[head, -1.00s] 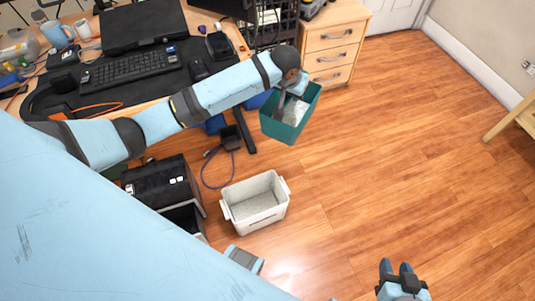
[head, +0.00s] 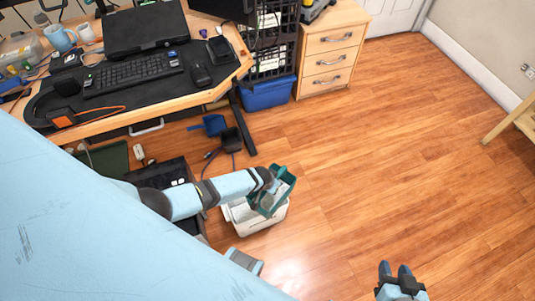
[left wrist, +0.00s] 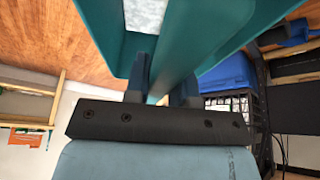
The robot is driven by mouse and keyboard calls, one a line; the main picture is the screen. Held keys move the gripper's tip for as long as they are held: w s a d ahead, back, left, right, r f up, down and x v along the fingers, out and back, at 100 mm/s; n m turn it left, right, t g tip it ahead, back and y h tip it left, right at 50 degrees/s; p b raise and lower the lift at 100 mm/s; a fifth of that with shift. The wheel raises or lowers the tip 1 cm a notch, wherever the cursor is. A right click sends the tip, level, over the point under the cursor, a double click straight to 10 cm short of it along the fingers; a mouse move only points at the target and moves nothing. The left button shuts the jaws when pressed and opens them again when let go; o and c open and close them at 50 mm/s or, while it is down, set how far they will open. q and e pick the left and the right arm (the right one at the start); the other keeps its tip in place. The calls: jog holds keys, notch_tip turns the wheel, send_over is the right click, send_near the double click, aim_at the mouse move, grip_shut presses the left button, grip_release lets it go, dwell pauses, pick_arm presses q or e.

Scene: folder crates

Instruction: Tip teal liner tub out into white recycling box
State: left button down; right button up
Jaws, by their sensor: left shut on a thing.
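The teal liner tub (head: 288,182) is held tilted over the white recycling box (head: 243,229) in the head view. The box stands on the wood floor, and the tub and my arm cover part of its opening. My left gripper (head: 264,196) is shut on the tub. In the left wrist view my left fingers (left wrist: 163,82) pinch the tub's wall (left wrist: 215,35). Pale grey-white stuff (left wrist: 145,14) shows inside the tub there. I cannot tell whether any of it is in the box. My right gripper (head: 396,272) is open and empty at the bottom.
A desk (head: 105,115) with a keyboard (head: 132,73) fills the upper left. A dark crate stands under my left arm. A blue bin (head: 268,93) sits below black crates (head: 275,40), beside a wooden drawer cabinet (head: 330,50).

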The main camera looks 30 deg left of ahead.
pick_arm(q)
jog(key=shift+s+d+f, duration=0.15)
jog(key=shift+s+f, duration=1.4)
jog(key=shift+s, duration=0.05)
jog(key=shift+s, duration=0.1)
